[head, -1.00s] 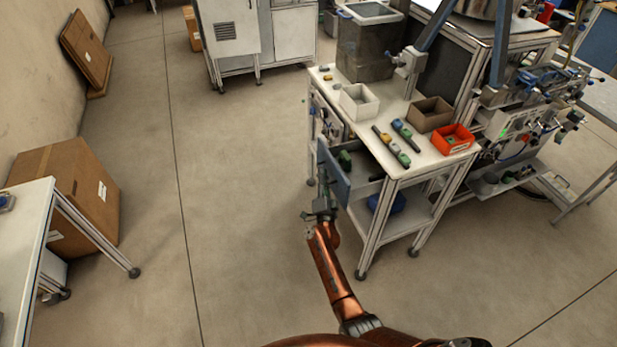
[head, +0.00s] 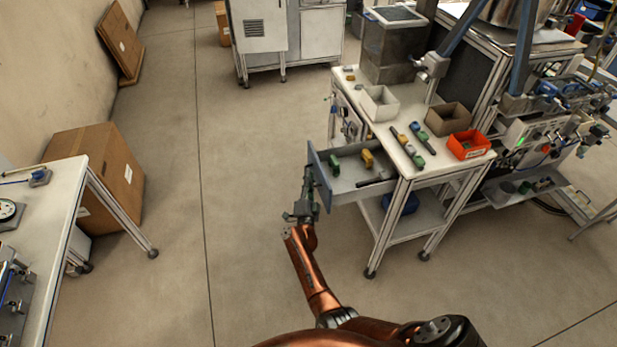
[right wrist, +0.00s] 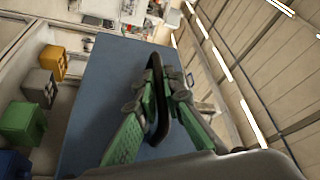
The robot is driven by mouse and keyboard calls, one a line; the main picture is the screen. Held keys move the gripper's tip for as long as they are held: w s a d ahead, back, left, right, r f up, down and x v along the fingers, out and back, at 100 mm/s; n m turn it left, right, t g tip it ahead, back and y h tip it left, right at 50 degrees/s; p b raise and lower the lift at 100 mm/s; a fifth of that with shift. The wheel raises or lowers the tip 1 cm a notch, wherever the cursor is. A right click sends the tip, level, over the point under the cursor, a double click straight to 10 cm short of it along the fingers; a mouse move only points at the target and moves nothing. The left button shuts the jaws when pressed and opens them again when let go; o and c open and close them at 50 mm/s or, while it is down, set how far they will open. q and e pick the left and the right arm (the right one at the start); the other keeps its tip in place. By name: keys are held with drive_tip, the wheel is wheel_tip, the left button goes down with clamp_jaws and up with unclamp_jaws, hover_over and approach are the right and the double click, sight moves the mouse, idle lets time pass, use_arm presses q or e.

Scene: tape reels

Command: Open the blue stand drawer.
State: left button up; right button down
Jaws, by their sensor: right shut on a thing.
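The blue stand drawer (head: 345,187) is pulled out from the white-topped stand, and its inside shows in the head view. Its blue front panel (right wrist: 95,85) fills the middle of the right wrist view, with a dark handle (right wrist: 156,98) on it. My right gripper (head: 311,184) is at the outer face of this panel. In the right wrist view its green fingers (right wrist: 165,92) are shut around the handle. A green block (head: 334,164), a yellow block (head: 367,158) and a dark item lie in the drawer. My left gripper is not in view.
On the stand top (head: 399,147) are a white bin (head: 380,103), a brown bin (head: 448,119), an orange bin (head: 469,145) and several small tools. A blue item (head: 400,202) is on the lower shelf. The floor left of the drawer is clear. Another table (head: 60,200) stands at the left.

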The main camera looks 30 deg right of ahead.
drive_tip(key=c, duration=2.3)
unclamp_jaws()
drive_tip(key=shift+f, duration=0.1)
